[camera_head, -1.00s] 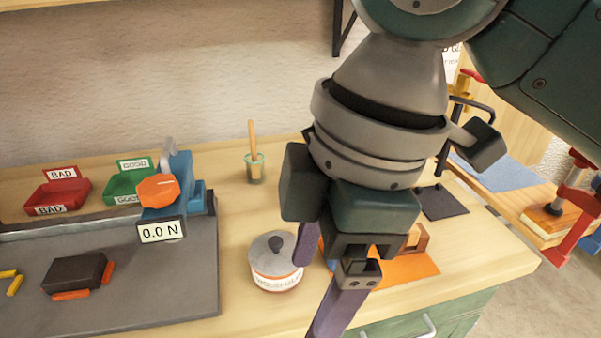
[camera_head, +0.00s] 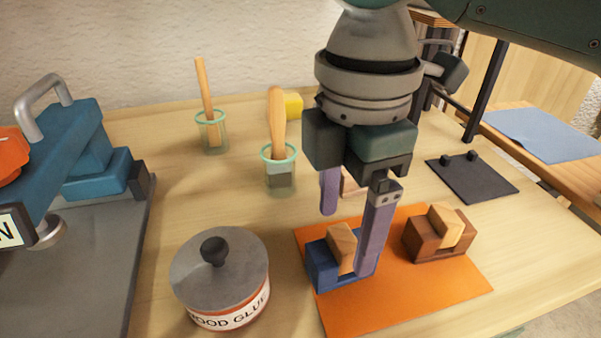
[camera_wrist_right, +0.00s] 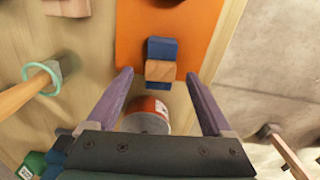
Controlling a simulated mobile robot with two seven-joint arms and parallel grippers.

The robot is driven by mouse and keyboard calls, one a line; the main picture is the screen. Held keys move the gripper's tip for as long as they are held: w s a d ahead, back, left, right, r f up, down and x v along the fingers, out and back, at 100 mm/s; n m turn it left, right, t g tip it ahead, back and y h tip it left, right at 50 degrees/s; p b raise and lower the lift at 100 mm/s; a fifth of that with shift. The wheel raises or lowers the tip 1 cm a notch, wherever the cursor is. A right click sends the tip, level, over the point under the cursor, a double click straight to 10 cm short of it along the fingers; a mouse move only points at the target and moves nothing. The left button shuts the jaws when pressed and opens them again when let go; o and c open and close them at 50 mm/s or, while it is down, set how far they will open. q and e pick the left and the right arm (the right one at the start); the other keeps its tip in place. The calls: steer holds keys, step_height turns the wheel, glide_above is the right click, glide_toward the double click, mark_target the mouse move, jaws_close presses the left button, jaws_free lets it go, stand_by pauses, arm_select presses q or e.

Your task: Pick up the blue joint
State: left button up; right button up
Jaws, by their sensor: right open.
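The blue joint (camera_head: 322,272), a blue block with a light wooden piece set in it, sits at the left part of the orange mat (camera_head: 345,315). In the right wrist view the blue joint (camera_wrist_right: 162,48) lies between and beyond the fingertips. My right gripper (camera_head: 348,240) is open and points down at it. One purple finger is behind the joint and the other overlaps its right side in the head view; I cannot tell whether they touch. The jaws (camera_wrist_right: 158,74) hold nothing. My left gripper is out of view.
A brown joint (camera_head: 428,243) sits right of the blue one. A wood glue pot (camera_head: 222,285) stands close to the left. Two glass jars (camera_head: 212,135) with wooden handles stand behind. A dark plate (camera_head: 470,178) lies at the right; a blue press (camera_head: 85,150) stands at the left.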

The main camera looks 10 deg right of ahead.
mark_target(344, 237)
step_height(344, 237, down, 3)
steer(key=shift+f, duration=0.2)
steer(key=shift+c, duration=0.3)
jaws_close()
stand_by(0.3)
